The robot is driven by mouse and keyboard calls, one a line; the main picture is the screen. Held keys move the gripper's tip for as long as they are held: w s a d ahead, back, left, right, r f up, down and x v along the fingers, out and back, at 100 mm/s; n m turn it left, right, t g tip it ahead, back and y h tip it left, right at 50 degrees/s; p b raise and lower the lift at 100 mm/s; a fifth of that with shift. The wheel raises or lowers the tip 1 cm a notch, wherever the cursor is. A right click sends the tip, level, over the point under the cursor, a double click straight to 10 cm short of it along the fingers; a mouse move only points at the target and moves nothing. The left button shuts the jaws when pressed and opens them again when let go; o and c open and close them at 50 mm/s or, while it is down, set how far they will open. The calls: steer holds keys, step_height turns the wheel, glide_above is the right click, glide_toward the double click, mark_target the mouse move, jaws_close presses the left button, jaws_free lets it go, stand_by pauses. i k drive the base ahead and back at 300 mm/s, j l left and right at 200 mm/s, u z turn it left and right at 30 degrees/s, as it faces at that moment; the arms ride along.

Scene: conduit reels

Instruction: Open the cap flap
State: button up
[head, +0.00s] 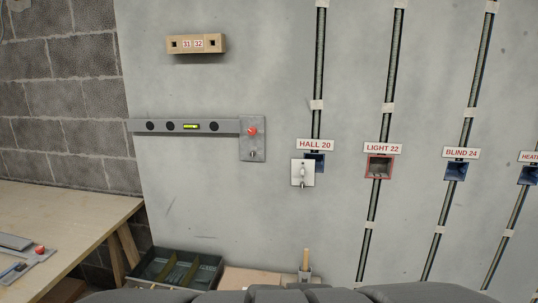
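No part is labelled as a cap flap, so I cannot tell for sure which one it is. A white square plate (302,173) with a small raised piece in its middle hangs partly over the blue wall box (319,159) under the HALL 20 label (315,145). A grey upright plate (252,147) on the wall carries a red knob (252,131) and a small metal fitting low down. The red-framed box (378,167) under the LIGHT 22 label (384,148) looks open at the front. My gripper is not in view.
A grey level bar (187,126) and a wooden block marked 31 and 32 (196,44) are on the wall. A wooden table (60,220) stands left, with a red-knobbed grey piece (38,251). A dark divided tray (175,268) and a wooden-handled tool (306,262) sit low in front.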

mark_target(233, 278)
steer(key=j, duration=0.35)
steer(key=i+j+u, duration=0.1)
steer(key=i, duration=0.25)
steer(key=i+j+u, duration=0.1)
steer(key=i+j, duration=0.15)
steer(key=i, duration=0.15)
